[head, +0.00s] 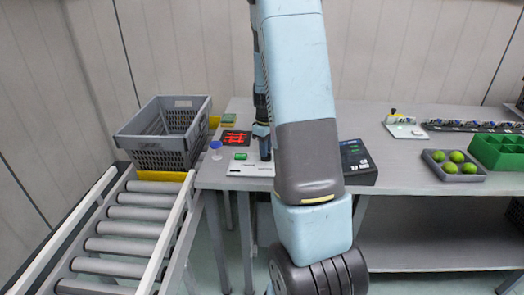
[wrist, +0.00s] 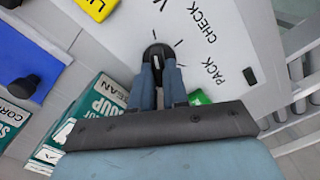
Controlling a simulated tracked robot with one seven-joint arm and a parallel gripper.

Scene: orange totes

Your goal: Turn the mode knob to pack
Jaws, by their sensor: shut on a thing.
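The mode knob (wrist: 157,51) is a round black dial with a pale pointer mark, on a light panel (wrist: 220,35) in the wrist view. The printed words PACK and CHECK and part of another word lie to its right, with short tick marks around it. My gripper (wrist: 157,76) is shut on the knob, one finger on each side. I cannot tell surely which tick the pointer meets. In the head view, the panel (head: 244,170) lies on the table and my gripper (head: 262,143) reaches down at its right side; the knob is hidden there.
A green button (wrist: 200,97) and a black piece (wrist: 249,75) are near the knob. Soup boxes (wrist: 100,97) stand close by. In the head view, a grey crate (head: 155,143) is left of the table and a black device (head: 358,165) is right of my arm.

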